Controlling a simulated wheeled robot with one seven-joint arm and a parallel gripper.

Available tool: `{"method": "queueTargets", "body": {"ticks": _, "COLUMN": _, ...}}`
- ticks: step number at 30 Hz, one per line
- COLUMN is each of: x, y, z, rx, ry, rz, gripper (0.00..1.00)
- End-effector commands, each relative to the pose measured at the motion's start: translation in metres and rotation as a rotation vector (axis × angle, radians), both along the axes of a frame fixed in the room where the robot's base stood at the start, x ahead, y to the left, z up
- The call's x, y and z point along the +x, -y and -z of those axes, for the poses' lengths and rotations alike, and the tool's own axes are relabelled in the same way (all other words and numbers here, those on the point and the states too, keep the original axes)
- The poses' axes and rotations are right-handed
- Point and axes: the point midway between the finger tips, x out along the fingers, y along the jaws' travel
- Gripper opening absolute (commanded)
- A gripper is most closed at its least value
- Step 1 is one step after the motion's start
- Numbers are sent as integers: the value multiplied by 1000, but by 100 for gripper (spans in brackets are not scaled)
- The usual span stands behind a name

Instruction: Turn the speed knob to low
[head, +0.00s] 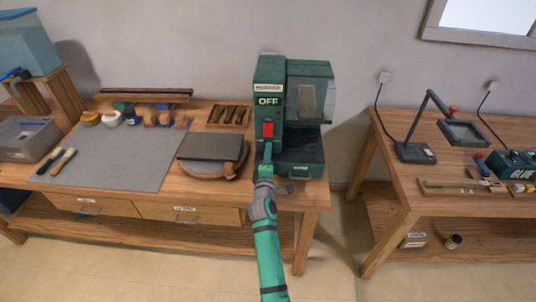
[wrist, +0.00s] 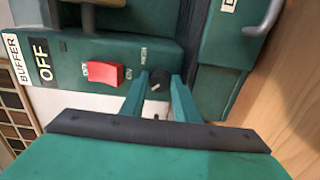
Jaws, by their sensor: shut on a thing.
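The speed knob (wrist: 159,77) is small, round and black with a white mark, on the front panel of the green buffer machine (head: 271,78). In the wrist view the panel is turned on its side, and the mark points toward the lower left of the picture. My gripper (wrist: 160,84) is shut on the knob, with one green finger on each side of it. In the head view my gripper (head: 267,152) reaches the panel below the red switch and hides the knob. The small labels near the knob are too blurred to read surely.
The red switch (wrist: 103,72) sits close beside the knob, near the OFF sign (wrist: 41,59). A drawer with a metal handle (head: 301,167) is right of my gripper.

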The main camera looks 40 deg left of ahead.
Motion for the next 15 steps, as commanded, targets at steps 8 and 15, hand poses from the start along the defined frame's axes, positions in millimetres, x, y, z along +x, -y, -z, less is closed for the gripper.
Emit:
{"method": "queueTargets", "body": {"ticks": 8, "x": -1, "y": -1, "z": 1, "rx": -27, "ry": 15, "rz": -1, "gripper": 6}}
{"method": "queueTargets", "body": {"ticks": 15, "x": -1, "y": -1, "z": 1, "rx": -27, "ry": 15, "rz": -1, "gripper": 6}}
